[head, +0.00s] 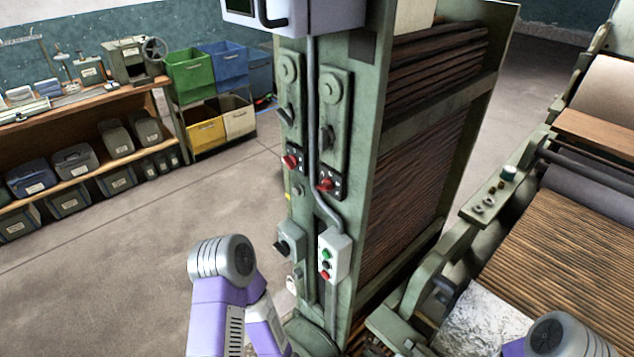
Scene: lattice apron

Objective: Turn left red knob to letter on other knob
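The left red knob (290,162) sits on a small black plate on the front of the green machine column (310,213). The other red knob (325,185) sits on a similar plate to its right and slightly lower. Small pale marks show around both knobs, but the letters are too small to read, and I cannot tell which mark either knob points to. My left arm, purple and grey, rises at the bottom centre-left, below and left of the knobs. Part of my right arm shows at the bottom right corner. Neither gripper is in the picture.
A grey conduit (312,120) runs down between the two knobs. Below them are a push-button box (334,254) and a rotary switch (289,241). Machine rollers and slats fill the right. Open floor (110,250) lies left, before shelves.

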